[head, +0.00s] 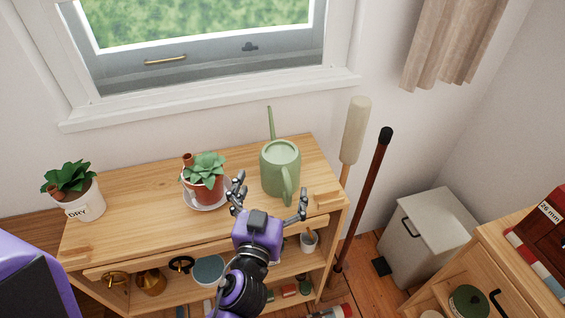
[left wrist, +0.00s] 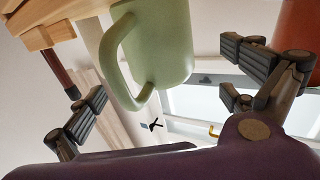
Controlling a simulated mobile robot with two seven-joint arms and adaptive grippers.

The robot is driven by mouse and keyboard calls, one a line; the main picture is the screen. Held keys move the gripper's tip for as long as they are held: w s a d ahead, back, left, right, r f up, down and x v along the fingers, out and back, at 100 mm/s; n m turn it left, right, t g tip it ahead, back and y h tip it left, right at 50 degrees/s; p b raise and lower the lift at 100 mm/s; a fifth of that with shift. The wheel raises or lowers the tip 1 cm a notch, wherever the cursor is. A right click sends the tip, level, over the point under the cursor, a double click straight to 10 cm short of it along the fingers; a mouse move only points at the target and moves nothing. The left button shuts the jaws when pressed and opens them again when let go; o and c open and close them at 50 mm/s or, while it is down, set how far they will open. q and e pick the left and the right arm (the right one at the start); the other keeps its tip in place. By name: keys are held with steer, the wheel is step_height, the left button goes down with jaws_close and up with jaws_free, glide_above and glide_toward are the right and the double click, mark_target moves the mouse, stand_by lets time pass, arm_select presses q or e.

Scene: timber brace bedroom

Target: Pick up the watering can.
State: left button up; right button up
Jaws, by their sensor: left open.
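The green watering can (head: 280,168) stands upright on the wooden shelf unit's top, with its spout toward the window and its handle toward me. My left gripper (head: 268,198) is open at the front edge of the shelf top, just in front of the can. In the left wrist view, the can (left wrist: 165,45) and its loop handle lie between the spread fingers of my left gripper (left wrist: 165,85). The fingers look apart from the handle. My right gripper does not show.
A potted plant (head: 206,178) on a saucer stands close left of my gripper. A white pot marked DRY (head: 84,203) is at the far left. Two long poles lean right of the shelf unit (head: 135,205). A pale bin (head: 430,228) stands further right.

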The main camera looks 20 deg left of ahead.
mark_target(276, 175)
arm_select(q)
steer(key=shift+w+r, duration=0.35)
steer(key=shift+w, duration=0.1)
steer(key=shift+w+p, duration=0.3)
steer(key=shift+w, duration=0.05)
steer(key=w, duration=0.2)
steer(key=w+p, duration=0.1)
steer(key=w, duration=0.1)
steer(key=shift+a+f, duration=0.1)
steer(key=shift+a, duration=0.2)
steer(key=shift+w+a+f, duration=0.1)
steer(key=shift+w+f, duration=0.1)
steer(key=shift+w, duration=0.1)
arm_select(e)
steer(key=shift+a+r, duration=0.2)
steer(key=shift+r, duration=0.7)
arm_select(q)
steer(key=c, duration=2)
steer(key=shift+r, duration=0.15)
steer(key=shift+c, duration=0.8)
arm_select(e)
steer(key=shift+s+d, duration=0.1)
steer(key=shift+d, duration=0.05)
